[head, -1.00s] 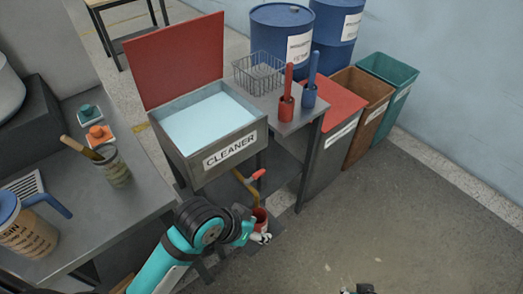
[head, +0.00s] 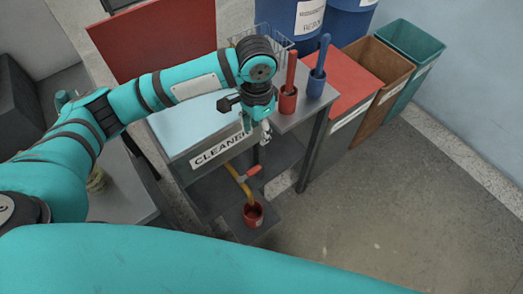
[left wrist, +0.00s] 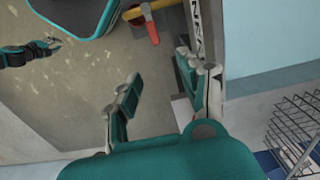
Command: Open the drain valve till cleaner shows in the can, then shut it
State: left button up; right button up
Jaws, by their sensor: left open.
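The cleaner tub (head: 190,163) is a grey box with pale blue liquid and a CLEANER label. A yellow drain pipe (head: 238,180) leaves its underside and bends down to a small red can (head: 253,214) on a low shelf. The valve's red lever (head: 253,171) sticks out sideways from the pipe; it also shows in the left wrist view (left wrist: 151,27). My left gripper (head: 256,138) is open and empty by the tub's front right corner, above the lever and apart from it. My right gripper (left wrist: 48,47) shows small in the left wrist view; its jaws are unclear. The can's contents are unclear.
A red and a blue brush holder (head: 288,100) stand on the side shelf, with a wire basket (head: 262,42) behind. Red, brown and green bins (head: 412,45) stand to the right. The floor (head: 400,210) at right is clear. My arms cover much of the left and bottom.

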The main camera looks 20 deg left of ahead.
aim_at(257, 168)
pick_arm(q)
jog(key=f, duration=0.5)
jog(key=s+f, duration=0.1)
jog(key=f, duration=1)
jog(key=shift+s+f, duration=0.2)
grip_shut()
